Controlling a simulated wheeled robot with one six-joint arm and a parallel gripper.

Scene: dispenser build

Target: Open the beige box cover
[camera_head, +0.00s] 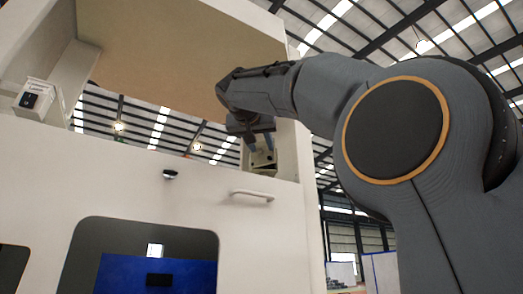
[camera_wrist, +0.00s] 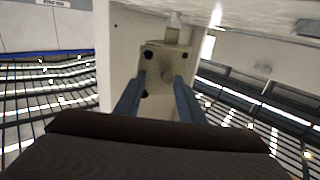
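A small beige box (camera_head: 262,160) with dark round holes is on the inner right post of the large cabinet. In the wrist view the beige box (camera_wrist: 165,60) is straight ahead, mounted on a pale upright panel. My gripper (camera_head: 260,142) is at this box, with its two blue-grey fingers apart. In the wrist view my gripper (camera_wrist: 160,85) has one finger on each side of the box's lower part. I cannot tell whether the fingers touch it. Which part of the box is its cover is not clear.
The off-white cabinet (camera_head: 140,170) has a wide upper opening under a tan panel (camera_head: 180,50). A box with a black switch (camera_head: 38,97) is on the left post. A handle (camera_head: 252,195) and a dark knob (camera_head: 170,175) stick out from the front below the opening.

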